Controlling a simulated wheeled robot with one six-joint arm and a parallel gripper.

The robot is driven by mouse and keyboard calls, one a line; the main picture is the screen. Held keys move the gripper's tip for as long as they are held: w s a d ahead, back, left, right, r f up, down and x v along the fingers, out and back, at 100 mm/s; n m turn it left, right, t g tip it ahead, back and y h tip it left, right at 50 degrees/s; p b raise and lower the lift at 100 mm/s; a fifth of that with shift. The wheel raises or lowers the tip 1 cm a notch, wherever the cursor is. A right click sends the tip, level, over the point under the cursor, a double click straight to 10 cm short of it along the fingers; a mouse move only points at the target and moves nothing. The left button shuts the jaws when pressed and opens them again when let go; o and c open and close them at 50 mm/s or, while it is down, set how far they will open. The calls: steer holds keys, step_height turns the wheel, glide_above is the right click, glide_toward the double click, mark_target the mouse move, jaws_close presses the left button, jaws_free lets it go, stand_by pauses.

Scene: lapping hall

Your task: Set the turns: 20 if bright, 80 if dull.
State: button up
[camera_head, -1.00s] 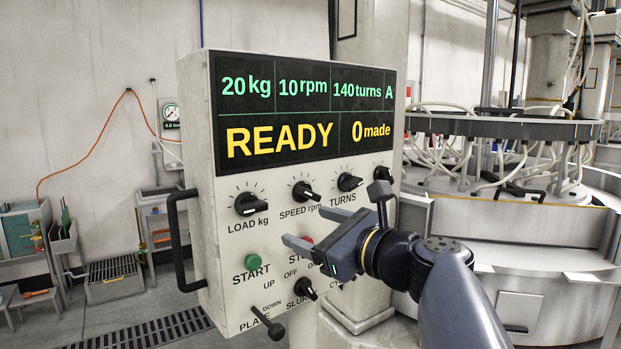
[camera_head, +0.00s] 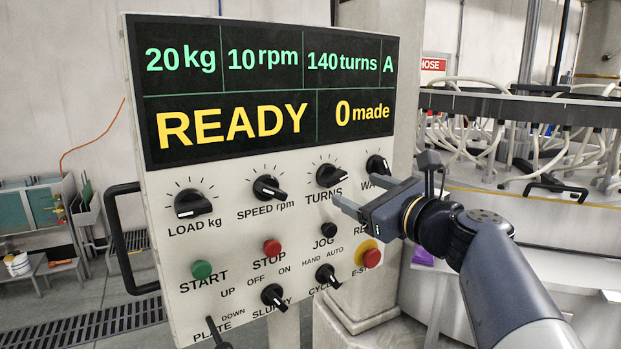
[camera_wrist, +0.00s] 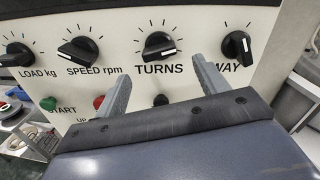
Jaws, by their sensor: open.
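The TURNS knob (camera_head: 330,175) is a black dial with a white pointer line, on the pale control panel (camera_head: 150,230). It also shows in the wrist view (camera_wrist: 158,47), ahead of and between my fingers. The display (camera_head: 265,90) reads 20 kg, 10 rpm, 140 turns, A, READY and 0 made. My gripper (camera_head: 350,195) is open and empty, its fingers in front of the panel, just below and right of the TURNS knob. In the wrist view my gripper (camera_wrist: 162,82) has its two fingers spread wide. No workpiece, bright or dull, can be made out.
The LOAD knob (camera_head: 193,204), SPEED knob (camera_head: 268,188) and a right-hand knob (camera_head: 377,165) flank it. Below are the green START button (camera_head: 202,270), red STOP button (camera_head: 272,247) and red emergency stop (camera_head: 368,254). A black handle (camera_head: 117,240) juts from the panel's left side.

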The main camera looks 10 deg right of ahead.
mark_target(338, 182)
steer(key=p+x, duration=0.1)
steer(key=x, duration=0.5)
steer(key=shift+w+a, duration=0.1)
steer(key=shift+w, duration=0.1)
steer(key=shift+c, duration=0.6)
steer(key=c, duration=0.9)
